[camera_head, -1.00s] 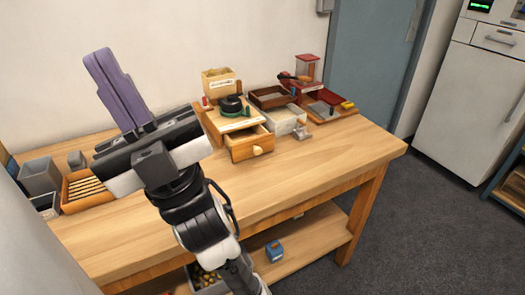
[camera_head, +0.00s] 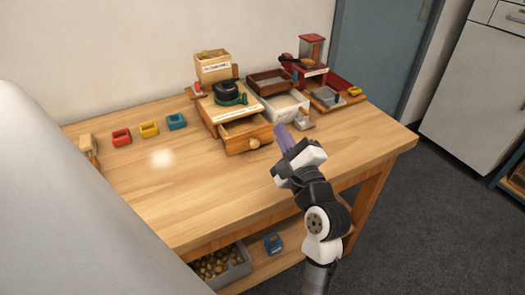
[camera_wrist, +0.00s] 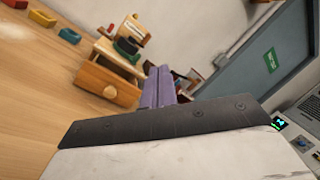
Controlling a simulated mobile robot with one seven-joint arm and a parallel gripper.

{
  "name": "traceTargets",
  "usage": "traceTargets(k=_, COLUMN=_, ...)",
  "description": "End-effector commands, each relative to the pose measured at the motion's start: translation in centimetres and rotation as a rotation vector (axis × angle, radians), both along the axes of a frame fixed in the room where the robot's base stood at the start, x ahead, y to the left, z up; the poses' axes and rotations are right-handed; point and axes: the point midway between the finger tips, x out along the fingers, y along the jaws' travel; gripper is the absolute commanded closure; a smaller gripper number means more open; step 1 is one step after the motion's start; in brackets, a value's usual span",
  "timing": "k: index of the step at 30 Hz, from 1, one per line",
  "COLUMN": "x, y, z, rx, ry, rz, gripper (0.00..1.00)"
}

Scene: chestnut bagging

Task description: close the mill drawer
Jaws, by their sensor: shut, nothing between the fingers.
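The wooden mill (camera_head: 225,98) stands toward the back of the workbench, with a dark round top part and a green ring on it. Its drawer (camera_head: 248,137) is pulled out at the front, and its inside shows from above. A round wooden knob (camera_head: 254,143) is on the drawer front; the drawer also shows in the wrist view (camera_wrist: 104,84). My gripper (camera_head: 281,133) has purple fingers, shut and empty. They are just right of the drawer front and knob, seemingly apart from them. In the wrist view the fingers (camera_wrist: 157,86) are together, right of the drawer.
Red (camera_head: 121,137), yellow (camera_head: 149,129) and teal (camera_head: 176,121) small trays stand left of the mill. A white box (camera_head: 286,106), a small metal scoop (camera_head: 304,122) and a red machine (camera_head: 310,65) stand to its right. The bench in front of the drawer is clear.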

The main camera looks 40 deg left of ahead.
Motion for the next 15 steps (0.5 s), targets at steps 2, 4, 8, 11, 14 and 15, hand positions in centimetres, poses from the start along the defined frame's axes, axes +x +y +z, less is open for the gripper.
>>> traceTargets(k=2, x=0.4, y=-1.4, z=-3.8, rx=0.042, ry=0.277, rz=0.069, gripper=1.00)
traceTargets(k=4, x=0.1, y=-2.5, z=-6.3, rx=0.082, ry=0.494, rz=0.123, gripper=1.00)
traceTargets(k=8, x=-0.7, y=-3.9, z=-9.4, rx=0.141, ry=0.787, rz=0.191, gripper=1.00)
traceTargets(k=11, x=-1.2, y=-4.5, z=-10.6, rx=0.168, ry=0.912, rz=0.217, gripper=1.00)
traceTargets(k=14, x=-1.4, y=-4.4, z=-11.0, rx=0.179, ry=0.967, rz=0.230, gripper=1.00)
traceTargets(k=15, x=-1.3, y=-4.1, z=-11.0, rx=0.180, ry=0.974, rz=0.232, gripper=1.00)
